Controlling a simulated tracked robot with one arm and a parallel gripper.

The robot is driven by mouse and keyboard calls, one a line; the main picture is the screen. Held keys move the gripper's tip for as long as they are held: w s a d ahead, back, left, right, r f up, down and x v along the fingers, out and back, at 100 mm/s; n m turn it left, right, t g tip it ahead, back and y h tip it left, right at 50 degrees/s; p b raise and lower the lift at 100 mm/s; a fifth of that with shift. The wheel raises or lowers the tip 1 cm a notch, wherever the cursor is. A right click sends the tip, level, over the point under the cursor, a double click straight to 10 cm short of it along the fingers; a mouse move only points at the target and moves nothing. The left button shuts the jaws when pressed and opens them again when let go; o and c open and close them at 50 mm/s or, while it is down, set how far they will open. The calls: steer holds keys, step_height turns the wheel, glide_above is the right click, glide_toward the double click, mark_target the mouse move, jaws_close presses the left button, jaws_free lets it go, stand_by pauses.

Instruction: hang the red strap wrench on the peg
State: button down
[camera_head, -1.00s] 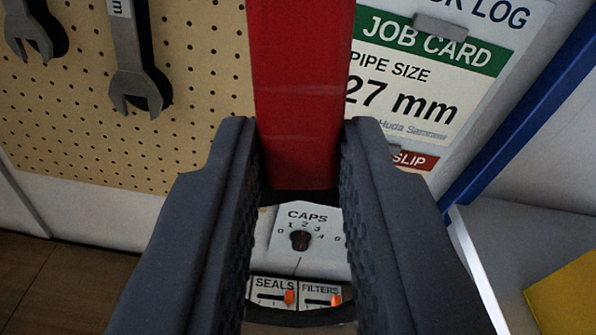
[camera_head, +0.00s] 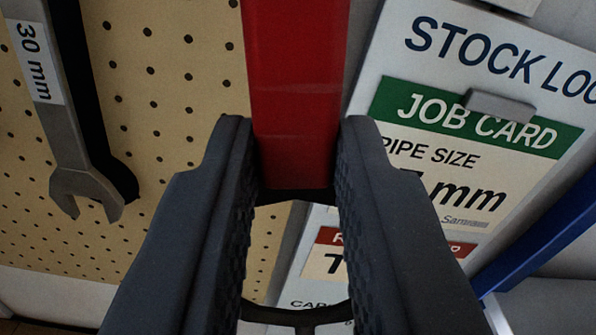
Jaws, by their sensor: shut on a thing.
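The red strap wrench (camera_head: 295,85) shows as a flat red bar running from the top edge of the picture down between my fingers. My gripper (camera_head: 294,160) is shut on it, with one dark finger on each side of the bar. The far part of the wrench, including any strap, is out of view above. The tan pegboard (camera_head: 180,90) stands behind and to the left. I cannot see the peg in this view.
A grey open-end wrench marked 30 mm (camera_head: 65,110) hangs on the pegboard at the left. A stock log board with a job card (camera_head: 470,125) is right of the held wrench. A blue post (camera_head: 545,225) stands at the right edge.

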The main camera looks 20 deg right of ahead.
steer(key=w+d+f+p, duration=0.1)
steer(key=w+p, duration=0.4)
steer(key=w, duration=0.3)
steer(key=shift+w+d+f+p, duration=0.2)
steer(key=shift+w+d+p, duration=0.1)
steer(key=shift+w+d, duration=0.1)
stand_by(0.8)
stand_by(0.4)
steer(key=c, duration=1.2)
jaws_free()
